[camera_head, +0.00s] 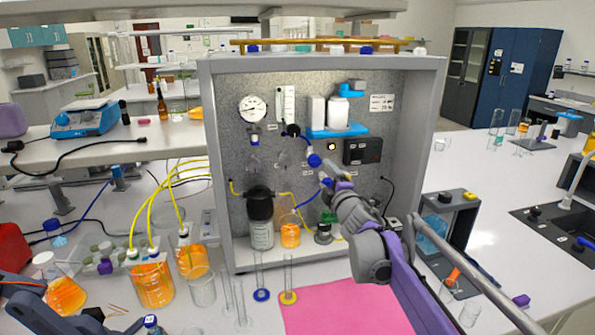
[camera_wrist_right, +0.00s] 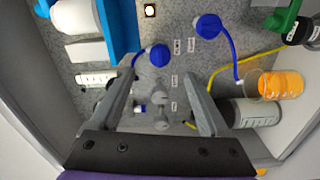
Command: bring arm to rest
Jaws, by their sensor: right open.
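My right arm (camera_head: 385,262) reaches from the lower right up to the rig, a grey cabinet (camera_head: 428,110) with a speckled back panel. Its gripper (camera_head: 325,172) is in front of the middle of this panel, near blue knobs. In the right wrist view the two grey fingers (camera_wrist_right: 158,88) stand apart with nothing held between them. Behind the gap are a blue knob (camera_wrist_right: 159,55) and a small grey valve (camera_wrist_right: 160,112) on the panel. Dark parts of my left arm (camera_head: 22,308) show at the lower left; its jaw opening cannot be made out.
Inside the rig stand a dark-capped bottle (camera_head: 260,218) and an orange-filled beaker (camera_head: 290,234). Cylinders stand before it, near a pink mat (camera_head: 345,308). Orange-filled bottles (camera_head: 152,285) with yellow tubes are at left. A grey-framed stand (camera_head: 462,235) is right of my right arm.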

